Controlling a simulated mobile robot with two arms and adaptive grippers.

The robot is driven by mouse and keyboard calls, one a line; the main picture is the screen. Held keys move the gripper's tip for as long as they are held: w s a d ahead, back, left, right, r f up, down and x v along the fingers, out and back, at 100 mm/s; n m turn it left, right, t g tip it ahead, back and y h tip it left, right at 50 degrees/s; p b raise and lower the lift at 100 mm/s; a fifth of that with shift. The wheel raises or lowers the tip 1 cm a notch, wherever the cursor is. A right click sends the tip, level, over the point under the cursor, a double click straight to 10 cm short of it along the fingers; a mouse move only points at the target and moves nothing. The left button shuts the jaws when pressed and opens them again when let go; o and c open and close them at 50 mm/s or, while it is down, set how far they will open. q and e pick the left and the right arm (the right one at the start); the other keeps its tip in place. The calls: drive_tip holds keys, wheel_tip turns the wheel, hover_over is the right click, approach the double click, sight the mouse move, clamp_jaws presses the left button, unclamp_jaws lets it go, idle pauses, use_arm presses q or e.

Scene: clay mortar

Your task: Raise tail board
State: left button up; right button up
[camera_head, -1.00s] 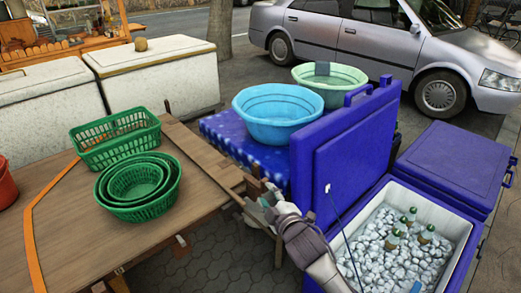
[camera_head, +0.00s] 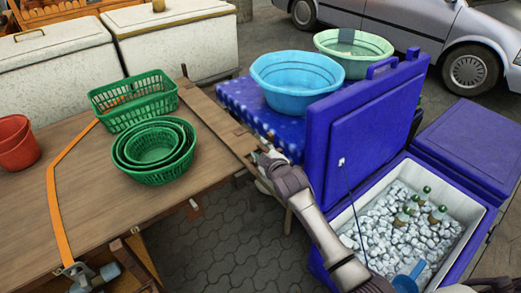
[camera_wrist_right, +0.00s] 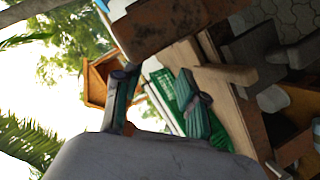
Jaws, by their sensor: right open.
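The wooden cart bed (camera_head: 110,205) fills the left of the head view. A wooden board (camera_head: 222,128) with darker end pieces runs along its right end, lying about level with the bed; it looks like the tail board. My right gripper (camera_head: 262,158) is at the near right end of this board. In the right wrist view its two teal-padded fingers (camera_wrist_right: 157,100) are apart, with wooden planks (camera_wrist_right: 235,110) close by on the right. I cannot tell whether a finger touches the board.
Green baskets (camera_head: 155,148) and a green crate (camera_head: 133,102) stand on the bed, with red buckets (camera_head: 16,143) at left. The blue cooler's raised lid (camera_head: 365,130) stands right of my arm, close to it. A blue basin (camera_head: 297,83) sits behind. Paving shows below.

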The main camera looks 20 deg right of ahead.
drive_tip(key=shift+w+f, duration=0.15)
drive_tip(key=shift+w, duration=0.35)
clamp_jaws()
unclamp_jaws()
idle(0.4)
drive_tip(key=v, duration=1.2)
